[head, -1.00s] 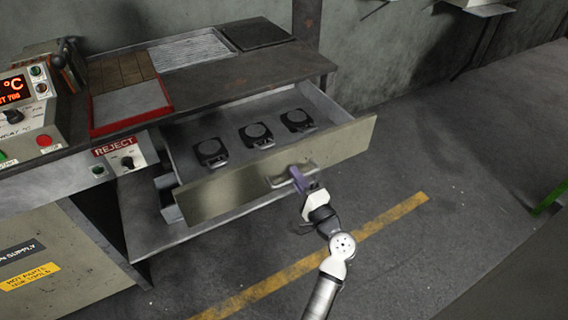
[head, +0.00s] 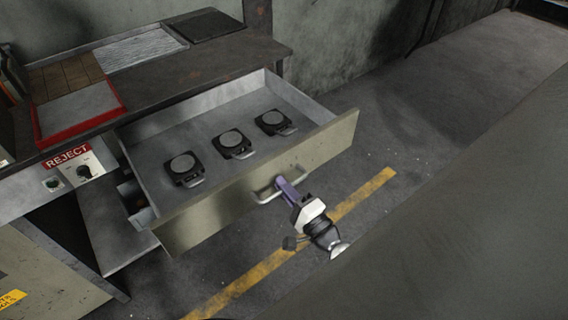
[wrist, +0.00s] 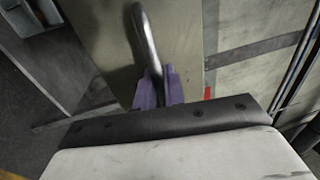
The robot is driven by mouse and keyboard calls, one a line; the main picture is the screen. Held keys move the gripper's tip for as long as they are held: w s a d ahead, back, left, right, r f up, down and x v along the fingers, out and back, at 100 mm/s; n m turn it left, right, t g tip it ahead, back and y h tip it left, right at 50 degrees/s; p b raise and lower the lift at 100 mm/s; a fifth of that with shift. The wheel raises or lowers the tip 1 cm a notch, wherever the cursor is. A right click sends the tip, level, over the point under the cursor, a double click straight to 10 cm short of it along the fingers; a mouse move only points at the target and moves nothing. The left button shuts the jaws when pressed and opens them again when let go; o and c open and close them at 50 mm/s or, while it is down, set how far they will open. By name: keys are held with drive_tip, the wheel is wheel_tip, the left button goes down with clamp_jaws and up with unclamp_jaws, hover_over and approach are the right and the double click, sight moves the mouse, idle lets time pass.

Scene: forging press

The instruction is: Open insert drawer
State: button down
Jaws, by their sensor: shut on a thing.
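The insert drawer (head: 262,190) is pulled well out from under the bench in the head view. Three dark inserts with round tops lie inside it, a left one (head: 185,168), a middle one (head: 233,143) and a right one (head: 273,121). The bar handle (head: 263,196) is on the drawer's front panel. My gripper (head: 282,184) has its purple fingers shut on the handle. In the wrist view the handle (wrist: 146,38) runs down between the two fingers (wrist: 159,88), and the drawer front (wrist: 178,35) lies behind it.
The bench top (head: 190,75) carries a red-edged tray (head: 78,112) at the left. A REJECT panel (head: 75,163) with a knob is left of the drawer. Open floor with a yellow line (head: 262,268) lies in front. A large dark surface fills the lower right.

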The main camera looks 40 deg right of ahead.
drive_tip(key=c, duration=1.6)
unclamp_jaws()
drive_tip(key=shift+c, duration=0.2)
drive_tip(key=s+f+b, duration=0.2)
drive_tip(key=s+b, duration=0.1)
drive_tip(key=s, duration=1)
drive_tip(key=shift+s+d+f, duration=0.25)
drive_tip(key=shift+s+f, duration=0.05)
